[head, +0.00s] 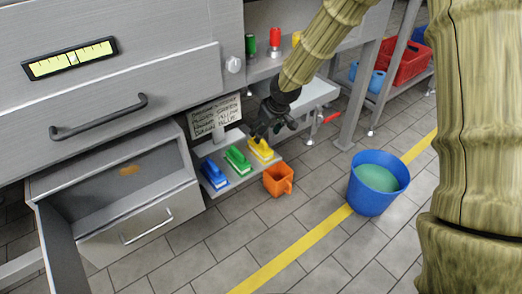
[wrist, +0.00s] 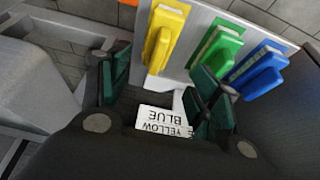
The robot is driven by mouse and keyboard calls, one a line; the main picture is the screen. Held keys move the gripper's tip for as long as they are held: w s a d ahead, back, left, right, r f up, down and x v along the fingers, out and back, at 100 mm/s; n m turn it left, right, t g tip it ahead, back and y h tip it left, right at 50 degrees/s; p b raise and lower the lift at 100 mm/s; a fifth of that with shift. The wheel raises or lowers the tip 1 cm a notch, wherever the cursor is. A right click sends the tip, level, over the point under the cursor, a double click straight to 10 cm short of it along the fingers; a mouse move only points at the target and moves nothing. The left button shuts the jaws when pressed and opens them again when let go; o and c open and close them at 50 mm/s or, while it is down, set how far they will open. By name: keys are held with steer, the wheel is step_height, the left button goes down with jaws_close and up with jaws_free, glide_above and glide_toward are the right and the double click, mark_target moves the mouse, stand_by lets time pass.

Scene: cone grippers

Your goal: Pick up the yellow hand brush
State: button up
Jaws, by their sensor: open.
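The yellow hand brush (head: 261,149) lies on a low grey shelf (head: 227,183), at the right end of a row with a green brush (head: 237,160) and a blue brush (head: 214,174). My gripper (head: 268,131) is just above and behind the yellow brush in the head view. In the wrist view the yellow brush (wrist: 164,40) is beyond the open, empty fingers (wrist: 160,90), in line with the gap between them. The green brush (wrist: 215,52) and blue brush (wrist: 260,70) are to its right.
An orange jug (head: 279,180) stands beside the shelf's right end. A blue bucket (head: 368,197) of green liquid stands on the floor. An open drawer (head: 140,222) is at left. A lettered sign (head: 215,117) hangs behind the brushes. A red crate (head: 407,64) is at back right.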

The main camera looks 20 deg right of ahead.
mark_target(262, 140)
steer(key=b+x, duration=0.2)
steer(key=x, duration=0.3)
steer(key=shift+s, duration=0.15)
steer(key=b+x, duration=0.3)
steer(key=shift+s+d+f+b, duration=0.15)
steer(key=shift+d+f+b, duration=0.15)
steer(key=shift+b+x, duration=0.65)
steer(key=shift+x, duration=0.2)
steer(key=shift+r, duration=0.1)
steer(key=c, duration=1.1)
